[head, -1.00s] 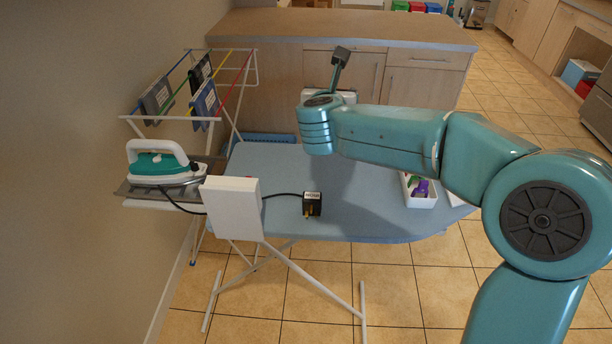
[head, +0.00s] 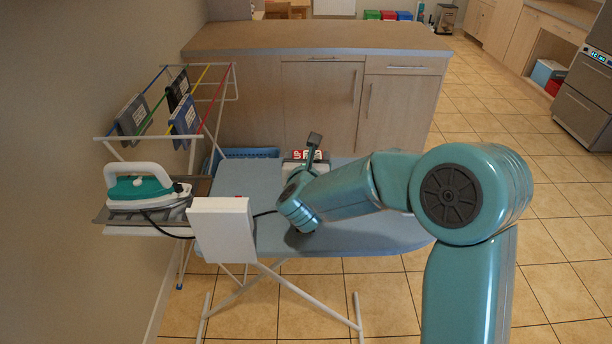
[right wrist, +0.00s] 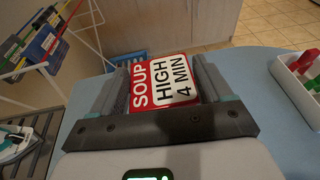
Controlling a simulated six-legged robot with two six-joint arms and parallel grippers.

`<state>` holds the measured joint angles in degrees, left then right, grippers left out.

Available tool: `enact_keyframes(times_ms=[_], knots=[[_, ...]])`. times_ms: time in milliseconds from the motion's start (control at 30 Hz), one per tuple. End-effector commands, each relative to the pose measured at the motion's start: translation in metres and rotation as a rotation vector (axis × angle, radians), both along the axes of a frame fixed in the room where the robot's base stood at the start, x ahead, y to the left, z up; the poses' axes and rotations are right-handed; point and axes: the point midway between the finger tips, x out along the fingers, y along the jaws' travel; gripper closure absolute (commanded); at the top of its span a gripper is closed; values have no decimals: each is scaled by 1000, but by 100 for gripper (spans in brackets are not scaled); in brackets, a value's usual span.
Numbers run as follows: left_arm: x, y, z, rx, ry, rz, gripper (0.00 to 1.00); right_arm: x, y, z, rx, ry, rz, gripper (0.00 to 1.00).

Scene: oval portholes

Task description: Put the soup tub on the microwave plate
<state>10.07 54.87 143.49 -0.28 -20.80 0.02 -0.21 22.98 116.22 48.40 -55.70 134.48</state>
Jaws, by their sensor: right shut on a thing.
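The soup tub (right wrist: 160,82) shows a red and white label reading "SOUP HIGH 4 MIN" in the right wrist view. It sits between the two dark fingers of my right gripper (right wrist: 165,90), which is shut on it. In the head view, a small red and white part of the tub (head: 305,155) shows beyond my right wrist, over the far side of the ironing board. My arm hides much of the gripper there. I cannot make out the microwave plate in either view. My left gripper is not in view.
The blue ironing board (head: 240,178) carries an iron (head: 140,188) at its left end. A white box-like panel (head: 220,230) stands at its front. A drying rack (head: 130,135) is behind left, a wooden counter (head: 320,38) behind. A white tray (right wrist: 290,68) holds coloured items. Tiled floor is free right.

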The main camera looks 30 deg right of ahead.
Motion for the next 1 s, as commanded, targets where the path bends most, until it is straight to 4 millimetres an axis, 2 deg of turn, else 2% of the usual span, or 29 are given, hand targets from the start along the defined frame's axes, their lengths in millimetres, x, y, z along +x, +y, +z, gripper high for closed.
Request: enact_keyframes(times_ms=[133,333,767,800,833,867,1000], knots=[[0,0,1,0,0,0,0,2,0,-13,-2,0,-1,64],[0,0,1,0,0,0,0,4,0,-44,-2,0,-1,64],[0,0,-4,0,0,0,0,5,1,-51,-1,-4,-1,64],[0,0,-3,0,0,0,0,5,1,-51,0,-3,-1,15],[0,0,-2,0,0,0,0,4,1,-51,0,-1,0,5],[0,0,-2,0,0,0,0,4,1,-50,0,-1,0,0],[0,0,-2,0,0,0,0,4,1,-50,0,-1,0,0]])
